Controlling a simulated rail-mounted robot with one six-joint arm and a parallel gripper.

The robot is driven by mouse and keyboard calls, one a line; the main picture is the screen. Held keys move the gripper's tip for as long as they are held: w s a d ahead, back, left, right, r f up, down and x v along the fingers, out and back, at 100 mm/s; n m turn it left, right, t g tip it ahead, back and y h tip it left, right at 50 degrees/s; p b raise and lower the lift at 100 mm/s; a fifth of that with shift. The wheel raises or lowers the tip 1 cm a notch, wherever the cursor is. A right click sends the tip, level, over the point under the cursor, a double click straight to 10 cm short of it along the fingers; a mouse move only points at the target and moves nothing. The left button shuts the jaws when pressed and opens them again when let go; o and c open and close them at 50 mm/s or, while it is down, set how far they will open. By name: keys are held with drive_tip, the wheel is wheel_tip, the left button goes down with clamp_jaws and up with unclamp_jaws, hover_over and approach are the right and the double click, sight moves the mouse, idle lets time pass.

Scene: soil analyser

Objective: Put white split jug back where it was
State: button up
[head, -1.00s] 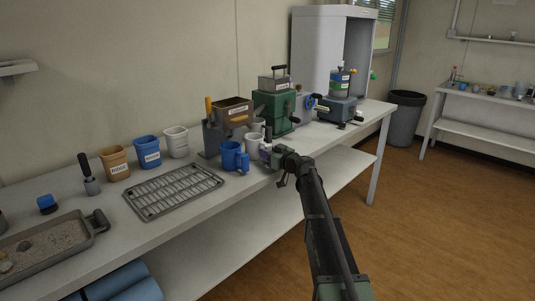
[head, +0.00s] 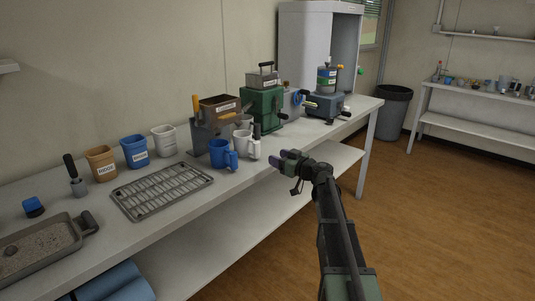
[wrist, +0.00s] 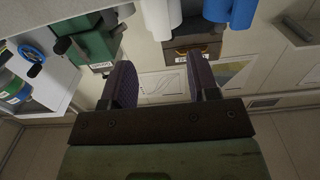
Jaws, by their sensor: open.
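The white split jug (head: 242,143) stands upright on the bench in the head view, just right of the blue jug (head: 217,152) and in front of the splitter with its brown hopper (head: 221,107). Its handle faces the front right. My gripper (head: 284,158) is open and empty, to the right of the white jug and apart from it, near the bench's front edge. In the wrist view, a white cylinder (wrist: 160,16), which looks like the jug, lies beyond my open fingers, with a blue one (wrist: 230,10) beside it.
A wire rack (head: 160,190) lies left of the jugs. Brown (head: 101,163), blue (head: 134,151) and white (head: 164,140) buckets stand behind it. A green machine (head: 263,107) stands to the right. Bare bench (head: 325,135) shows behind my gripper.

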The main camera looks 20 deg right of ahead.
drive_tip(key=s+a+f+g, duration=0.4)
drive_tip(key=s+a+f, duration=0.1)
drive_tip(key=s+a, duration=0.25)
drive_tip(key=s+a+f+g, duration=0.4)
drive_tip(key=s+a, duration=0.2)
drive_tip(key=a, duration=0.2)
drive_tip(key=s+f+m+g+h, duration=0.3)
drive_tip(key=s+f+h, duration=0.1)
drive_tip(key=s, duration=0.6)
drive_tip(key=s+f+m+g+h, duration=0.2)
drive_tip(key=s+f+g+h, duration=0.2)
drive_tip(key=s, duration=0.6)
drive_tip(key=shift+s+a+m+g+h, duration=0.3)
drive_tip(key=shift+a+m, duration=0.1)
drive_tip(key=shift+a, duration=0.05)
drive_tip(key=shift+c, duration=0.5)
